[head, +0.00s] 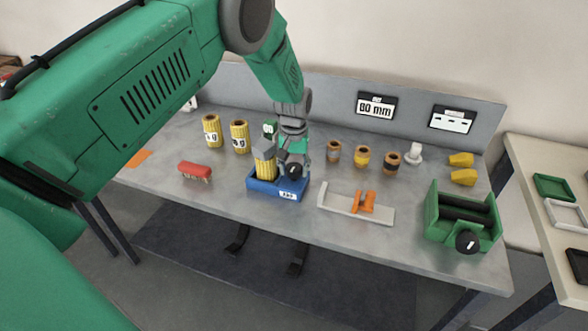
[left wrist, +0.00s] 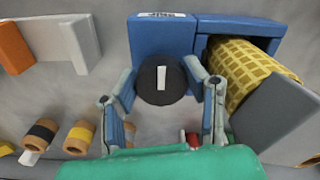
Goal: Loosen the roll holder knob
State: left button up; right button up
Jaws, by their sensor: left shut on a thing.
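The blue roll holder (head: 262,187) stands near the front middle of the table with a yellow mesh roll (head: 265,165) in it; a grey plate stands at the roll's end. The round black roll holder knob (head: 294,171) is on the holder's right part. In the left wrist view the knob (left wrist: 161,88) shows a white mark pointing up and down the picture. My left gripper (head: 291,160) comes down from above onto the knob. In the left wrist view its fingers (left wrist: 165,100) are on both sides of the knob, shut on it. My right gripper is not in view.
A red-handled brush (head: 194,170) lies left of the holder. Two yellow mesh rolls (head: 239,137) stand behind it. An orange-and-grey fixture (head: 358,207) and a green roller machine (head: 458,222) with a black knob are to the right. Several brown and yellow spools (head: 362,157) stand behind.

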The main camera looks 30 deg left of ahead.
aim_at(294, 166)
pick_arm(q)
jog(key=shift+w+r, duration=0.3)
jog(key=shift+w, duration=0.1)
jog(key=o, duration=0.9)
jog(key=shift+o, duration=1.2)
jog(key=shift+f, duration=0.1)
jog(key=shift+s+f, duration=0.1)
jog(key=shift+a, duration=0.1)
notch_tip(294, 166, up, 12)
jog(key=shift+f, duration=0.1)
